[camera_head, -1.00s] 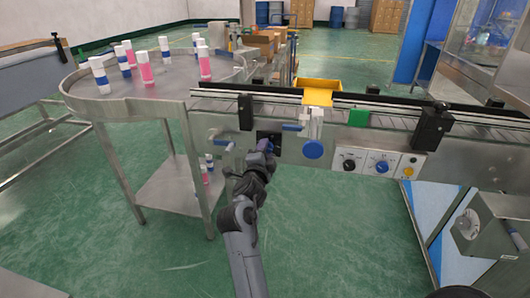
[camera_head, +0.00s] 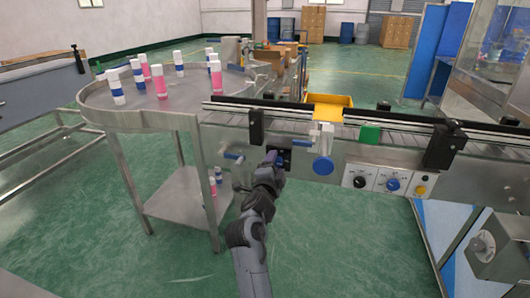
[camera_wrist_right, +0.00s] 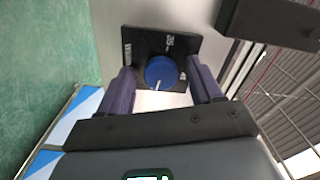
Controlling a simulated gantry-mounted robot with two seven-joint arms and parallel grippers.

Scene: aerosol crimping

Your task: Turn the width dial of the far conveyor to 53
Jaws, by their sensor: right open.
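In the right wrist view, the blue round dial (camera_wrist_right: 161,72) with a white pointer mark sits on a black plate (camera_wrist_right: 185,44) with white markings too small to read surely. My right gripper (camera_wrist_right: 161,66) is open, with one purple-grey finger on each side of the dial. I cannot tell whether the fingers touch it. In the head view, my right gripper (camera_head: 274,160) is at the conveyor's (camera_head: 330,150) front panel, with the dark plate (camera_head: 284,142) partly hidden behind it. My left gripper is not in view.
A blue round knob (camera_head: 323,166) hangs right of my gripper, and a blue-handled lever (camera_head: 233,156) is left of it. A control panel (camera_head: 386,180) is further right. A round steel table (camera_head: 135,112) with several white, blue and pink bottles stands at left.

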